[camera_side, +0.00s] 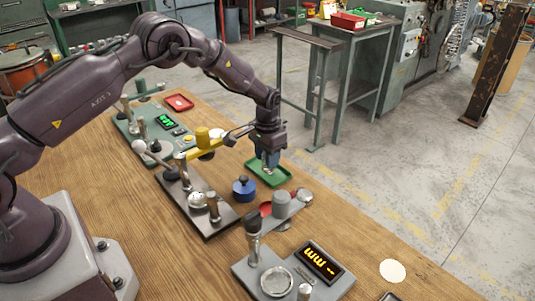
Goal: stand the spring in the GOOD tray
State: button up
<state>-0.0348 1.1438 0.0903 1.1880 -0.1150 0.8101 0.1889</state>
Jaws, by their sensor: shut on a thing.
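My gripper (268,168) points down over the green tray (283,178), near the tray's middle. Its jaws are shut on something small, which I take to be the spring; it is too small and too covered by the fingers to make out. I cannot tell whether it touches the tray floor or hangs just above it. No label can be read on the green tray. A red tray (180,102) lies farther back on the wooden table.
A blue lidded pot (244,188) stands just left of the green tray. A fixture with a dial (198,199), a green machine with a lit display (165,122) and a gauge with an orange display (322,262) crowd the table. A white disc (392,270) lies front right.

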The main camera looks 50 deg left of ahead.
jog(key=shift+f, duration=0.25)
dwell(0.5)
jog(key=o, duration=1.1)
jog(key=shift+r, duration=4.5)
